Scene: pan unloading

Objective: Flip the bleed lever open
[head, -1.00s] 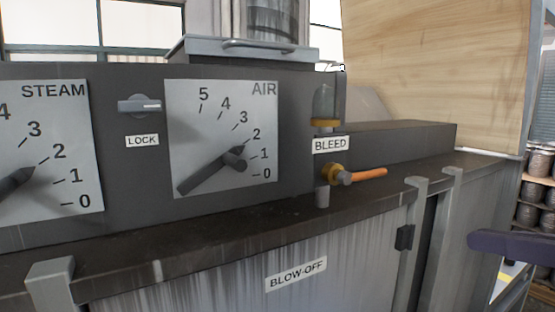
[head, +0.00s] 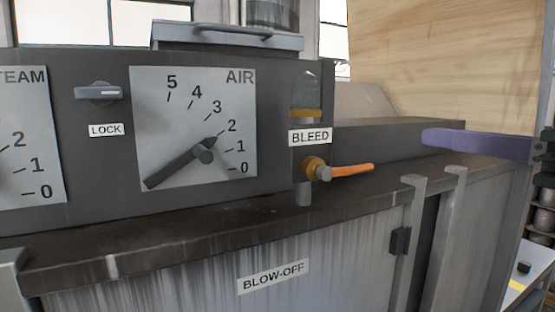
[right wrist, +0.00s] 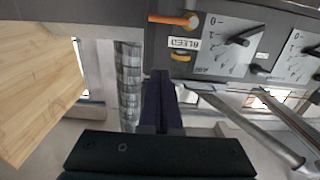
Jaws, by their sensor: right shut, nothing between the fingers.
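The bleed lever (head: 350,170) is an orange handle on a brass valve (head: 314,168) below the BLEED label (head: 310,136). It points right and is nearly level. A small glass bulb with a brass collar sits above the label. My right gripper (head: 428,137), with purple fingers, comes in from the right in the head view. It is shut and empty, to the right of the lever and a little higher, apart from it. In the right wrist view the shut fingers (right wrist: 161,90) show, and the orange lever (right wrist: 170,20) lies beyond them at the top. My left gripper is not in view.
The AIR dial (head: 195,125) and the LOCK knob (head: 98,92) are on the grey panel to the left. A dark ledge (head: 200,215) runs below, with a BLOW-OFF label (head: 272,276) underneath. A wooden board (head: 420,60) stands behind at the right.

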